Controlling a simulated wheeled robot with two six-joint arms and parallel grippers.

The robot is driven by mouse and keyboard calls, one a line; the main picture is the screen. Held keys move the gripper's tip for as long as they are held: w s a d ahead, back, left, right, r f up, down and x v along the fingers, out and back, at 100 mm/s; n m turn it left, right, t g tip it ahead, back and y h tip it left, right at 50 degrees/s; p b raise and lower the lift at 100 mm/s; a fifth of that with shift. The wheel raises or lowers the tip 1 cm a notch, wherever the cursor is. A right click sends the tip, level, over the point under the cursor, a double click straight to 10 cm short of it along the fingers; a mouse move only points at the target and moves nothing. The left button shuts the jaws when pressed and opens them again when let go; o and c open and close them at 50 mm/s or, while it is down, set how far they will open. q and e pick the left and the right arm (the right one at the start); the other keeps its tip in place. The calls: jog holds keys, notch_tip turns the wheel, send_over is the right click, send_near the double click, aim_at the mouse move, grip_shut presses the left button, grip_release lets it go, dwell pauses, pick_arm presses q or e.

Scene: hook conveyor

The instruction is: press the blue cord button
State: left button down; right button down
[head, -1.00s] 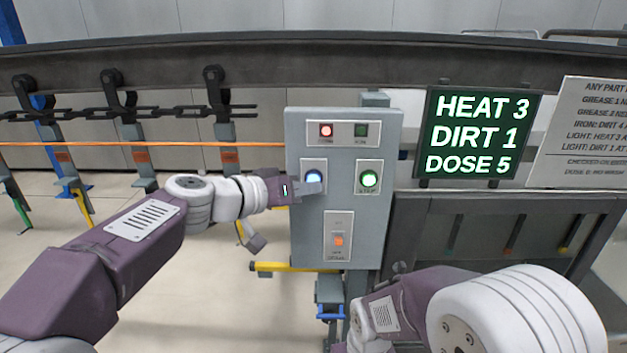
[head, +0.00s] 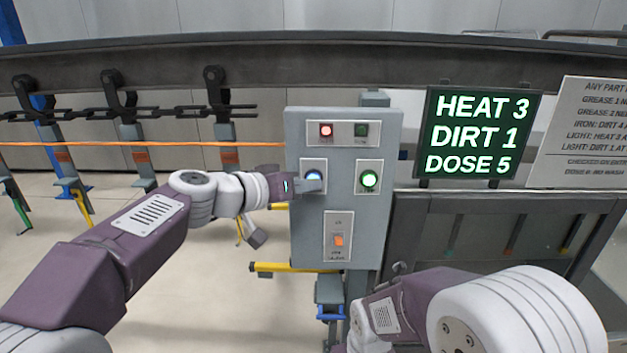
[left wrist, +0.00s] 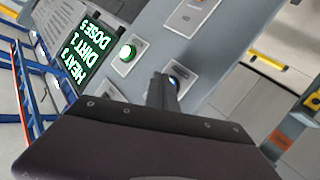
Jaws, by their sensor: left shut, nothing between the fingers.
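In the left wrist view the gripper (left wrist: 162,88) points at the blue button (left wrist: 173,81), whose rim shows just beside the fingertips. I cannot tell whether the button is pushed in. My right arm is at the lower right of the head view; its gripper is not visible.
The lit green button (head: 369,180) sits right of the blue one, with an orange switch (head: 338,241) below. A red lamp (head: 326,130) glows above. The display (head: 478,135) reads HEAT 3, DIRT 1, DOSE 5. An orange cord (head: 150,144) and hanging hooks (head: 221,131) are at left.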

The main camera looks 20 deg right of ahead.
pick_arm(q)
jog(key=shift+w, duration=0.35)
dwell(0.4)
jog(key=shift+s, duration=0.1)
jog(key=shift+s+a+b, duration=0.15)
jog(key=shift+s+b, duration=0.55)
jog(key=shift+b, duration=0.05)
jog(key=s+b, duration=0.1)
jog(key=s, duration=0.1)
jog(key=s+a+b, duration=0.1)
jog(key=s+b, duration=0.1)
jog(key=s, duration=0.1)
jog(key=shift+a, duration=0.2)
